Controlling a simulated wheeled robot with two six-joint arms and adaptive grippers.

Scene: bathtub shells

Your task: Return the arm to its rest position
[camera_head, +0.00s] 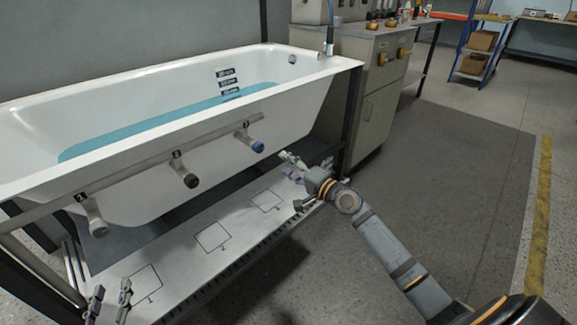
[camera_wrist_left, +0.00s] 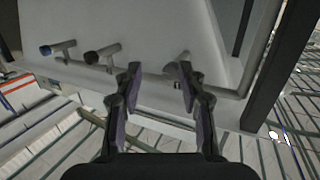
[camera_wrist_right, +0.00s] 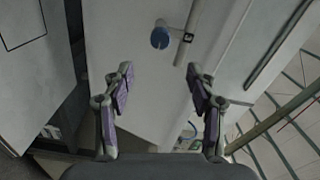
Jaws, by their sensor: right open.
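My right arm (camera_head: 385,250) reaches from the lower right to the far end of the bathtub's front. My right gripper (camera_head: 286,163) is open and empty, a little below and right of the blue-tipped fitting (camera_head: 257,147). In the right wrist view that fitting (camera_wrist_right: 160,38) is beyond the spread fingers (camera_wrist_right: 159,70), apart from them. My left gripper (camera_head: 112,291) is at the lower left edge of the head view, over the shelf's near end. In the left wrist view its fingers (camera_wrist_left: 159,68) are apart with nothing between them. The left arm's links are out of the head view.
A white bathtub (camera_head: 300,95) holds blue water (camera_head: 150,127). A rail on its front carries a dark-tipped fitting (camera_head: 190,180) and a grey one (camera_head: 98,228). A white shelf (camera_head: 185,265) with marked squares lies below. A grey cabinet (camera_head: 375,115) stands behind. The floor at right is clear.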

